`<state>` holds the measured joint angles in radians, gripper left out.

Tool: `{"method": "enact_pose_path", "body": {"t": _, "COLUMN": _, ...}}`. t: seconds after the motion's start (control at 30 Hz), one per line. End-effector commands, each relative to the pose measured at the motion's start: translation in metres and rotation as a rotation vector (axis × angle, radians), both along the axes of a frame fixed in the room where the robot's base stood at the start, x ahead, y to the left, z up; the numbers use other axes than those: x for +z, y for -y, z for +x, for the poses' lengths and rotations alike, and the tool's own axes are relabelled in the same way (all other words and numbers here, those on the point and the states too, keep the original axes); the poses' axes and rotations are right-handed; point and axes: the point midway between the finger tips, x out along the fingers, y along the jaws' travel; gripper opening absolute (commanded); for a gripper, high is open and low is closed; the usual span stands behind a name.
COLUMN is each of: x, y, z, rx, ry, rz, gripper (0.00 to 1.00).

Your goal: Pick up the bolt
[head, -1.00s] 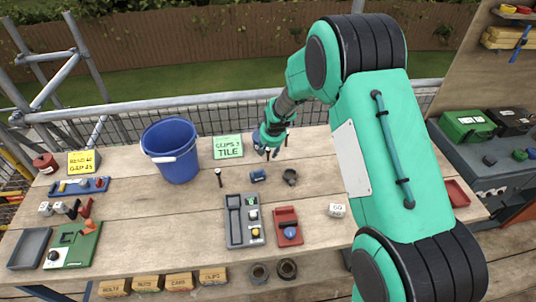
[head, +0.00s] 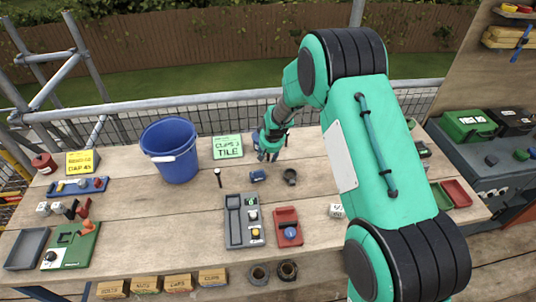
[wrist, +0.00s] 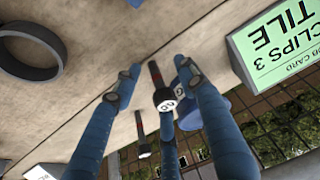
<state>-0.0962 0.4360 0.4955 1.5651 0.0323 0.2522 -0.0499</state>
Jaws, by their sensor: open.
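My gripper (head: 267,152) hangs low over the back of the bench, right of the green clips card (head: 228,147). In the wrist view its blue fingers (wrist: 157,76) are apart and empty. A bolt (wrist: 163,97) with a dark shaft, red band and pale marked head shows between the fingers; I cannot tell whether they touch it. A second similar bolt (wrist: 143,150) shows lower, beside a finger. In the head view my gripper and arm hide these bolts. Another small dark, pale-ended piece (head: 218,177) stands left of the gripper.
A dark ring (head: 290,176) and a small blue part (head: 257,176) lie in front of the gripper. A blue round thing (wrist: 215,101) is partly hidden behind a finger. A blue bucket (head: 170,150) stands left. The grey tray (head: 235,240) and red tray (head: 288,240) lie nearer.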

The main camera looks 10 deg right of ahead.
Motion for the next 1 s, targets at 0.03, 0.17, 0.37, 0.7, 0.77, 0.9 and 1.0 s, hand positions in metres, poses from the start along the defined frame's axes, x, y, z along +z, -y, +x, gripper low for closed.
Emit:
{"method": "enact_pose_path", "body": {"t": 0.03, "x": 0.0, "y": 0.0, "z": -0.0001, "rx": 0.0, "ry": 0.0, "rz": 0.0, "gripper": 0.42}}
{"method": "enact_pose_path", "body": {"t": 0.17, "x": 0.0, "y": 0.0, "z": -0.0001, "rx": 0.0, "ry": 0.0, "rz": 0.0, "gripper": 0.42}}
{"method": "enact_pose_path", "body": {"t": 0.37, "x": 0.0001, "y": 0.0, "z": -0.0001, "rx": 0.0, "ry": 0.0, "rz": 0.0, "gripper": 0.14}}
{"method": "enact_pose_path", "body": {"t": 0.7, "x": 0.0001, "y": 0.0, "z": 0.0, "rx": 0.0, "ry": 0.0, "rz": 0.0, "gripper": 0.0}}
{"method": "enact_pose_path", "body": {"t": 0.77, "x": 0.0001, "y": 0.0, "z": 0.0, "rx": 0.0, "ry": 0.0, "rz": 0.0, "gripper": 0.0}}
{"method": "enact_pose_path", "body": {"t": 0.9, "x": 0.0003, "y": 0.0, "z": -0.0001, "rx": 0.0, "ry": 0.0, "rz": 0.0, "gripper": 0.0}}
{"method": "enact_pose_path", "body": {"t": 1.0, "x": 0.002, "y": 0.0, "z": 0.0, "rx": 0.0, "ry": 0.0, "rz": 0.0, "gripper": 0.0}}
